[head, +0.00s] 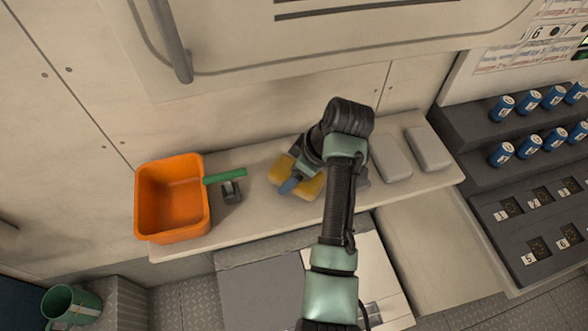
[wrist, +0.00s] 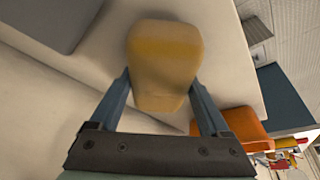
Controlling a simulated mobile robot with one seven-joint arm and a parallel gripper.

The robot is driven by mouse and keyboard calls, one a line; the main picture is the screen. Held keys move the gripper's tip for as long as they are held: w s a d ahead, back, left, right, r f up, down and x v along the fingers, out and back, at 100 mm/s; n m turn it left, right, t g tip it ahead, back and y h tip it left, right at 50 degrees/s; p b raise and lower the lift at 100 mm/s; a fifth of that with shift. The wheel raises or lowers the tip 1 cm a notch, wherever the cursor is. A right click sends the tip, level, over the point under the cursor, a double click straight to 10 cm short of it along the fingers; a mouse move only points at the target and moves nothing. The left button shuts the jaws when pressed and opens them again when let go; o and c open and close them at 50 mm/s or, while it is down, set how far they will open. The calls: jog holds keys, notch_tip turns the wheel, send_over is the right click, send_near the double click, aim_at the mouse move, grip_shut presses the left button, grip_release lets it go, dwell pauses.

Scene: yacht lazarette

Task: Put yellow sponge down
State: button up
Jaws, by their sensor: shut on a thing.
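The yellow sponge (head: 312,188) is in my gripper (head: 297,181), over the pale bench (head: 255,229) and right of the orange bin (head: 172,237). In the wrist view the sponge (wrist: 166,55) is a rounded yellow block between the two blue fingers of my gripper (wrist: 161,82), which are shut on its sides. The sponge's far end sticks out past the fingertips. In the head view my wrist and the blue finger hide part of it. I cannot tell whether its underside touches the bench.
A green-handled dark tool (head: 232,190) lies beside the bin. Two grey pads (head: 390,158) (head: 428,148) lie right of my gripper. Bare bench shows between the tool and the sponge and along the front.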

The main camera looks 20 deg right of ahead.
jog(key=shift+w+f, duration=0.2)
jog(key=shift+f, duration=0.05)
jog(key=shift+f, duration=0.1)
jog(key=o, duration=1)
jog(key=v, duration=0.7)
jog(key=shift+w+b, duration=0.1)
jog(key=shift+b, duration=0.3)
jog(key=shift+r, duration=0.35)
jog(key=shift+s, duration=0.25)
